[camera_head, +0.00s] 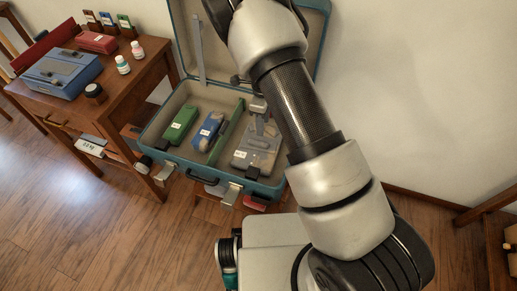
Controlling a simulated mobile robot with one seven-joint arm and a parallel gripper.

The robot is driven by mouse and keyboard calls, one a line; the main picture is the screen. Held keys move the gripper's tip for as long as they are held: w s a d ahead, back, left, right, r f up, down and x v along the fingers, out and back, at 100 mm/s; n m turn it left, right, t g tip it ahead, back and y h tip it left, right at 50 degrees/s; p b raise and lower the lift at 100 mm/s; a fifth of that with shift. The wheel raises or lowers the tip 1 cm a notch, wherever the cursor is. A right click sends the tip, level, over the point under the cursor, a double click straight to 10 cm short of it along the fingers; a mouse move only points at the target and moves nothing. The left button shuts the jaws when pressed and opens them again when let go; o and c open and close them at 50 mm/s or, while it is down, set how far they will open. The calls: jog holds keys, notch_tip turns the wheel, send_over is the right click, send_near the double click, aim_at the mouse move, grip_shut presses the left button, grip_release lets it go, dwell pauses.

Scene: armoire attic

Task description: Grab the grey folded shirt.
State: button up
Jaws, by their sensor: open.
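The grey folded shirt (257,158) lies in the right part of an open teal suitcase (205,176). It is a flat grey-beige bundle with a small white label on its left side. My gripper (262,126) is just above the shirt's upper part, partly hidden behind my own arm. Its fingers are small in this view and appear open. I cannot tell whether they touch the cloth. My arm also covers the suitcase's right edge.
A green bundle (180,125) and a blue bundle (209,131) lie left of a green divider (226,131) in the suitcase. The raised lid stands behind. A wooden desk (128,93) with a blue case (62,74) and small bottles stands left.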

send_over(261, 143)
jog(key=f, duration=0.4)
jog(key=shift+w+d+f+b, duration=0.25)
jog(key=shift+w+f+b, duration=0.05)
jog(key=shift+b, duration=0.1)
jog(key=f, duration=0.1)
jog(key=f+b, duration=0.1)
jog(key=f, duration=0.3)
jog(key=shift+s+a+f+b, duration=0.15)
jog(key=shift+s+a+b, duration=0.05)
jog(key=shift+s+b, duration=0.15)
jog(key=shift+w, duration=0.1)
grip_shut()
